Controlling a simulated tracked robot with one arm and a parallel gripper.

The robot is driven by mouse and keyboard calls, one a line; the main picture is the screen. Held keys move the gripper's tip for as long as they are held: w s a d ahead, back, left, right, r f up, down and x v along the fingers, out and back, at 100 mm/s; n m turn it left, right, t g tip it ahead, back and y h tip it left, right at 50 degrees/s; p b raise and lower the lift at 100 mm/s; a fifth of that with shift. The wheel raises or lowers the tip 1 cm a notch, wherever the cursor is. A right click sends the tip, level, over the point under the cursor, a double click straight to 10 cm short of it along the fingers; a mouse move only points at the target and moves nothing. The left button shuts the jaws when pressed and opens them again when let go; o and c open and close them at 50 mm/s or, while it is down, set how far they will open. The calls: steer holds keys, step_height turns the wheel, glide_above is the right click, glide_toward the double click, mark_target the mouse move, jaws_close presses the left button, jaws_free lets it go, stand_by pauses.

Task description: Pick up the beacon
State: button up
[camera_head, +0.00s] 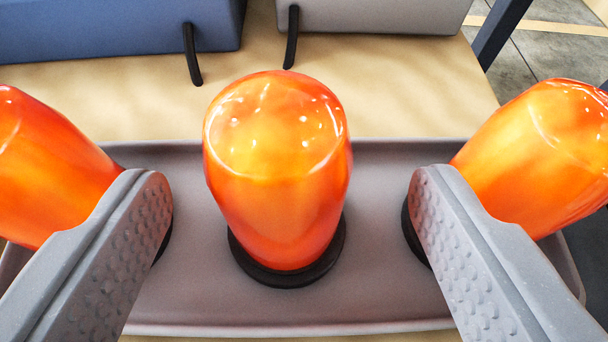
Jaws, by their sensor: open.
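Three glossy orange beacons with dark round bases stand in a row on a grey tray (385,300). The middle beacon (278,170) is upright near the picture's centre. The left beacon (45,170) and the right beacon (540,155) are cut off by the picture's edges. My gripper (290,195) is open and empty. Its left finger is in front of part of the left beacon, and its right finger is in front of part of the right beacon. The middle beacon shows in the gap between the fingertips, with clear space on both sides. I cannot tell how far it is from the fingers.
The tray has a low raised rim and rests on a tan surface (400,95). Behind it are a blue box (110,25) and a grey box (380,15), each with a dark strap or handle hanging down. A dark post (500,30) and grey floor show at upper right.

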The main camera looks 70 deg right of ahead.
steer(key=shift+r+b+x, duration=0.2)
steer(key=shift+b+x, duration=0.1)
steer(key=shift+x, duration=2.45)
steer(key=shift+w, duration=0.15)
steer(key=c, duration=1.2)
step_height(320, 180, up, 10)
steer(key=p, duration=0.2)
steer(key=shift+p, duration=0.35)
